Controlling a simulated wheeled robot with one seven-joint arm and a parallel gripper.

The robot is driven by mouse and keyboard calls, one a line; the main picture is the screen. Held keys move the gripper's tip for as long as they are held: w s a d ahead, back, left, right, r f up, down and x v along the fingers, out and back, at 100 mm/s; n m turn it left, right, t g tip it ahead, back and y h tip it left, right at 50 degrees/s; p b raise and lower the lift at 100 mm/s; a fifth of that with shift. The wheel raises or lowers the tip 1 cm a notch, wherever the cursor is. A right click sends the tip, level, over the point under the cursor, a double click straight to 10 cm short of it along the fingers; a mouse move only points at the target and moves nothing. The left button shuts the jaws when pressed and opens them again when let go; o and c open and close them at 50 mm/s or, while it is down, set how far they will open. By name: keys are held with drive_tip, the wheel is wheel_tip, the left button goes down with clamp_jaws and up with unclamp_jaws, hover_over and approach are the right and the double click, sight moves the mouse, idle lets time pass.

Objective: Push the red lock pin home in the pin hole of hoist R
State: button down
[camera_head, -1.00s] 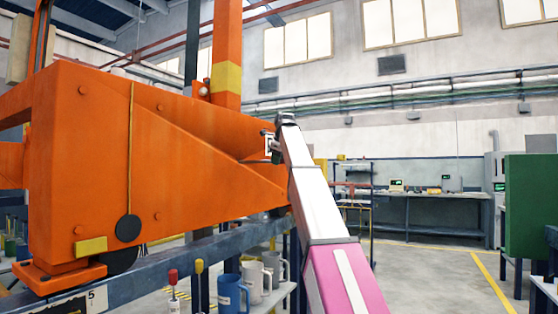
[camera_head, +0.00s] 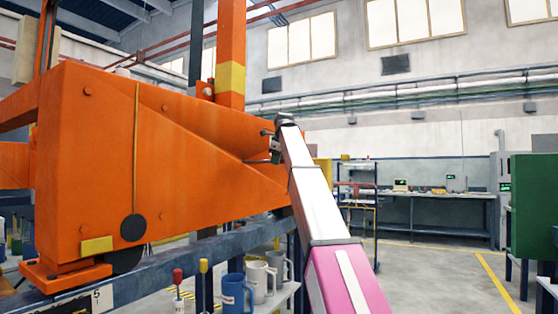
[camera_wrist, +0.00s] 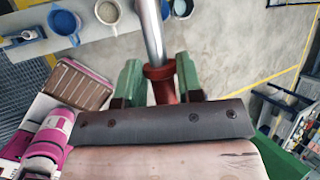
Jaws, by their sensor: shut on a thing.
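In the wrist view the red lock pin (camera_wrist: 162,88) sits between the green fingers of my gripper (camera_wrist: 160,82). Its red collared end is held there, and its silver shaft runs away toward the top edge, where its far end is out of view. In the head view my gripper (camera_head: 272,143) is by the right end of a large orange hoist body (camera_head: 95,170). My arm and the small size hide the pin there. I cannot make out a pin hole or an R mark in either view.
A blue rail (camera_head: 150,283) runs below the orange body. A red-topped rod (camera_head: 178,276), a yellow-topped rod (camera_head: 203,266), a blue mug (camera_head: 232,292) and pale mugs (camera_head: 257,281) stand near it. A green cabinet (camera_head: 533,205) is at the right.

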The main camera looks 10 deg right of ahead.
drive_tip(key=shift+w+a, duration=1.15)
drive_tip(key=shift+a, duration=0.4)
drive_tip(key=shift+w+a, duration=1.1)
drive_tip(key=shift+a, duration=0.5)
drive_tip(key=shift+w+a, duration=1.15)
drive_tip(key=shift+a, duration=0.4)
idle(1.0)
drive_tip(key=c, duration=0.7)
unclamp_jaws()
drive_tip(key=v, duration=1)
drive_tip(key=shift+s+d+r, duration=0.1)
drive_tip(key=shift+s+r, duration=0.1)
drive_tip(key=shift+r, duration=0.15)
